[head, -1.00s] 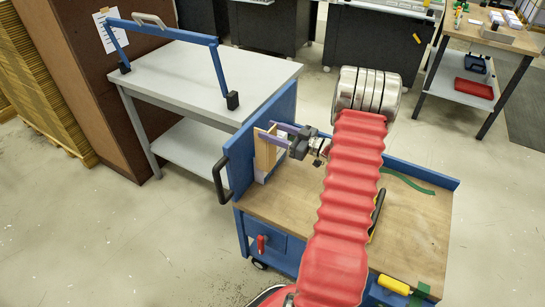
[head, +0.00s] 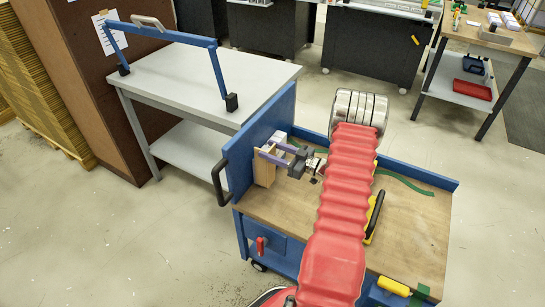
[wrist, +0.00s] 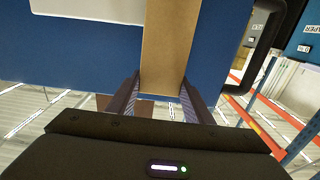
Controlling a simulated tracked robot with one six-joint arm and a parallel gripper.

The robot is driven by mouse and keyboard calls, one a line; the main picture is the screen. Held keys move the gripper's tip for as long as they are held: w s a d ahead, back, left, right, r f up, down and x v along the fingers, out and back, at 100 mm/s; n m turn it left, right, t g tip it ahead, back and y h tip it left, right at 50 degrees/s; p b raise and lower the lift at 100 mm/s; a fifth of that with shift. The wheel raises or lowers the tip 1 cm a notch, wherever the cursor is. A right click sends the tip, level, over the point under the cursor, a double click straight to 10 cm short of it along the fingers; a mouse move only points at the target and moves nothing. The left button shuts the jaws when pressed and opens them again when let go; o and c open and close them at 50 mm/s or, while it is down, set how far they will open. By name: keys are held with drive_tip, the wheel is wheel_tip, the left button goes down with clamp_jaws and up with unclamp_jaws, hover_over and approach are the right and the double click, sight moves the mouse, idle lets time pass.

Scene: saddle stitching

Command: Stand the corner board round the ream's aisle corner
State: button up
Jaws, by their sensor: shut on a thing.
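The corner board (head: 265,168) is a tan upright strip near the blue side panel of the cart. In the wrist view the corner board (wrist: 166,45) runs up between the two fingers. My gripper (head: 269,154) is shut on it near its top; it also shows in the wrist view (wrist: 161,86). A small white block (head: 278,141), possibly the ream, shows just behind the board. The board and fingers partly hide it, so I cannot tell whether the board touches its corner.
The blue panel (head: 262,128) with a black handle (head: 220,184) stands close on the left. A grey table (head: 190,78) stands behind.

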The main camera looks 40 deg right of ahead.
drive_tip(key=shift+f, duration=1.7)
drive_tip(key=o, duration=1.4)
drive_tip(key=shift+c, duration=0.2)
drive_tip(key=v, duration=1.2)
